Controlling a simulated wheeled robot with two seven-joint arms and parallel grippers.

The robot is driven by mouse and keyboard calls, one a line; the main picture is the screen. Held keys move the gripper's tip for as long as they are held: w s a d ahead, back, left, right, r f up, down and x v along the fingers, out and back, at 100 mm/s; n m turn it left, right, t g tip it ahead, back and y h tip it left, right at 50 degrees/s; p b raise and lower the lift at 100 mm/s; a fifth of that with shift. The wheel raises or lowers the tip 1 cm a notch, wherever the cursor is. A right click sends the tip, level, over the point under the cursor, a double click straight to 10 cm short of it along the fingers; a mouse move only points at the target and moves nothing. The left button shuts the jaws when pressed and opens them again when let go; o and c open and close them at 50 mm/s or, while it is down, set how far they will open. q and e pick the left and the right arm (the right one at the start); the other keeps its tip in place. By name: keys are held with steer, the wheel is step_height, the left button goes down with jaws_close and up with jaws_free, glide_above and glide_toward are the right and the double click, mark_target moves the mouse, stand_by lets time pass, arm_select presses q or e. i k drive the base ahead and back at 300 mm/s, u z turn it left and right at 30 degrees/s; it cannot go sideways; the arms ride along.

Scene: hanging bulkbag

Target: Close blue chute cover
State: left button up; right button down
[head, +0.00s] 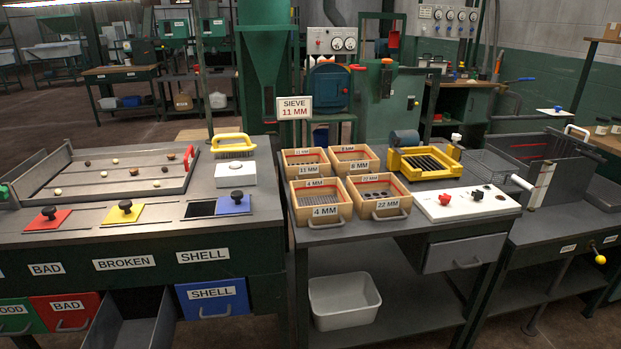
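The blue chute cover (235,205) is a flat blue plate with a black knob on top. It lies at the right end of the row of chute covers on the left sorting table (90,237). A dark chute opening (201,209) shows just left of the blue cover, above the SHELL label (203,256). The cover sits to the right of this gap. Neither of my grippers can be made out in the head view.
Yellow (124,213) and red (48,221) knobbed covers lie to the left. A white block (235,174) and a yellow-handled brush (233,146) stand behind the blue cover. Wooden sieve boxes (320,203) stand on the bench to the right.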

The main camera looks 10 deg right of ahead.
mark_target(238, 203)
steer(key=i, duration=1.05)
steer(key=u, duration=0.45)
